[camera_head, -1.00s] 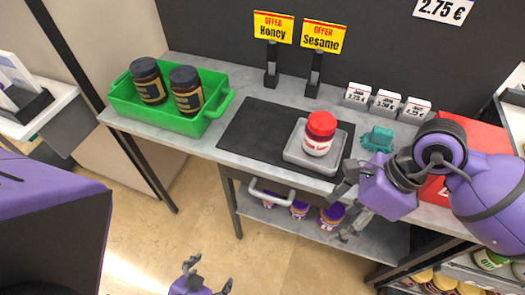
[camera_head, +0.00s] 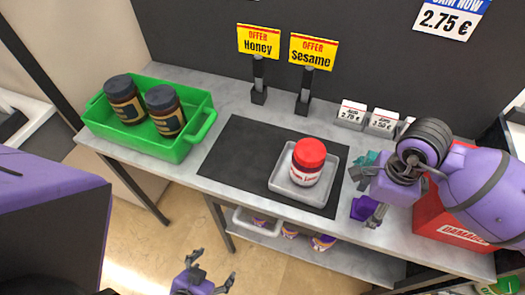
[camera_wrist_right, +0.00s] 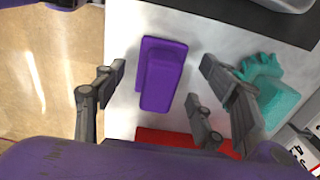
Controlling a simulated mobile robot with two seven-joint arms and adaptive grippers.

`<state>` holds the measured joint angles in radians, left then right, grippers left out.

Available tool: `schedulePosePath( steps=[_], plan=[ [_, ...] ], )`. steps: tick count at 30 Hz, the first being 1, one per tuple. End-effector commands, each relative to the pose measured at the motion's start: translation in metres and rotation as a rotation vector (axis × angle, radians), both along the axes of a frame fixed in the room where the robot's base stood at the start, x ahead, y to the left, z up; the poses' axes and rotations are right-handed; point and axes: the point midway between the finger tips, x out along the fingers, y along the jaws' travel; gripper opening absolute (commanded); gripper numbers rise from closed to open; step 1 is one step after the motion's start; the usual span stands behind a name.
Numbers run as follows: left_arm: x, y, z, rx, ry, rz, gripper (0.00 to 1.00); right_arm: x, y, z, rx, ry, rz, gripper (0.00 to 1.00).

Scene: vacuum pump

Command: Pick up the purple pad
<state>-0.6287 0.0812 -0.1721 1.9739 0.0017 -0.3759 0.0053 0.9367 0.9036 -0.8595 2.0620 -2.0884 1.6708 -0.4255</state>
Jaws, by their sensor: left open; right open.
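The purple pad (camera_wrist_right: 163,72) lies on the grey counter near its front edge, in the middle of the right wrist view. It also shows in the head view (camera_head: 363,208), partly hidden by my right gripper (camera_head: 367,194). My right gripper (camera_wrist_right: 162,68) is open and empty, with fingers on either side of the pad; both appear apart from it. Whether the fingers are level with the pad is hard to tell. My left gripper (camera_head: 213,268) is open and empty over the floor in front of the counter.
A teal object (camera_wrist_right: 272,88) lies right of the pad in the wrist view. A red box (camera_head: 450,225) stands to the right. A grey tray (camera_head: 283,185) holds a red-lidded jar (camera_head: 307,162). A green crate (camera_head: 175,150) with two dark jars is at left. Price signs (camera_head: 351,114) stand behind.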

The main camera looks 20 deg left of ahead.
Motion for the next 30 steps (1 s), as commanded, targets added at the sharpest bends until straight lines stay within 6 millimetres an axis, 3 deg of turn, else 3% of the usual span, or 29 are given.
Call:
schedulePosePath(
  steps=[3, 10, 21, 30],
  plan=[
    [0.0032, -0.0009, 0.0011, 0.0, -0.005, -0.003, 0.77, -0.0007, 0.0003, -0.0097, 0.001, 0.001, 0.0, 0.65],
    [0.0024, 0.0, 0.0005, 0.0, -0.004, -0.004, 0.77, -0.0006, 0.0003, -0.0106, 0.001, 0.001, 0.0, 0.65],
    [0.002, 0.0032, 0.0001, 0.004, -0.003, 0.0, 0.77, -0.0006, 0.0002, -0.0103, 0.001, 0.001, 0.0, 0.16],
    [0.002, 0.0032, 0.0001, 0.005, -0.003, 0.0, 0.77, -0.0002, 0.0002, -0.0077, 0.001, 0.0, 0.0, 0.16]
  ],
)
